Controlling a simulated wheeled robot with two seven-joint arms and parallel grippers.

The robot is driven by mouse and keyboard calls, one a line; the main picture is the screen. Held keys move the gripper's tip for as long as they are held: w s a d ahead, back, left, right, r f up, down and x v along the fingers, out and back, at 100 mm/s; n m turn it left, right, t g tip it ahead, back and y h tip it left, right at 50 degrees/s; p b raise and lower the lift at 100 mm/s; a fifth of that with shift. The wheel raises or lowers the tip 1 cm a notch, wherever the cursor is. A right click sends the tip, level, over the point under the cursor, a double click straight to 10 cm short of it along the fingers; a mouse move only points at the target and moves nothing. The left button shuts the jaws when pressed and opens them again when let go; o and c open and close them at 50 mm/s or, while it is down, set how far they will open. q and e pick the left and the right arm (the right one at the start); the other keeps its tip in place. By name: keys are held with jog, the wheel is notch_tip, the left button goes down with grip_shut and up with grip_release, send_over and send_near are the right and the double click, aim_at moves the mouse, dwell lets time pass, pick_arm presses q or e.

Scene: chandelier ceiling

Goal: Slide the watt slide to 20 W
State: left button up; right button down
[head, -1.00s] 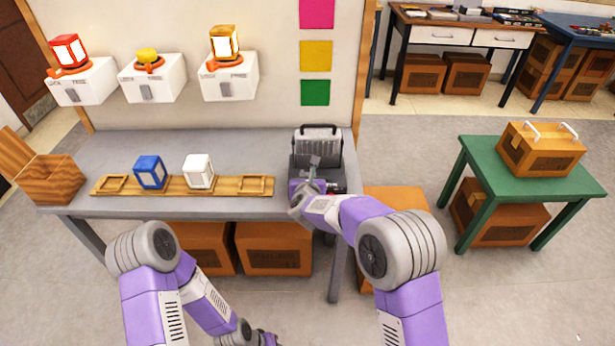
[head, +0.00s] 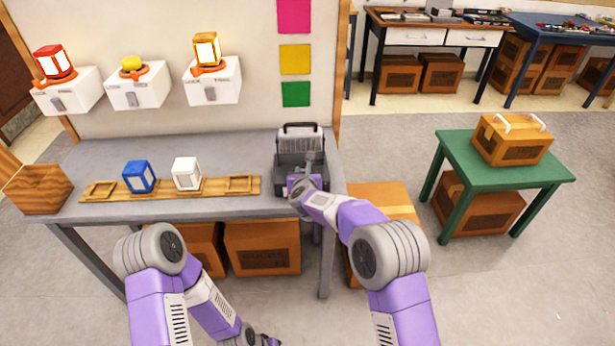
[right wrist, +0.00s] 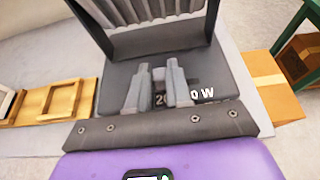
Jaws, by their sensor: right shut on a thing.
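The dark grey heater-like unit (head: 288,177) stands at the right end of the grey table, with a ribbed grille and top handle. In the right wrist view its front panel (right wrist: 115,78) carries white lettering, "20" between my fingers and a partly hidden "0 W" to their right. My right gripper (head: 309,160) is at the unit's front; its two fingers show close together in the right wrist view (right wrist: 158,70). It is shut on the watt slide, which the fingers mostly hide. My left gripper (head: 267,340) is barely visible at the bottom edge, its jaws unclear.
A wooden rack (head: 213,189) with a blue lantern (head: 139,177) and a white lantern (head: 186,174) lies left of the unit. A wooden box (head: 38,190) is at the table's left end. Three white lamp boxes hang above. A green table (head: 478,165) stands right.

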jog(key=shift+a, duration=0.1)
jog(key=c, duration=1)
grip_release()
jog(key=shift+c, duration=0.2)
jog(key=v, duration=0.7)
jog(key=shift+s+r, duration=0.15)
jog(key=shift+s, duration=0.15)
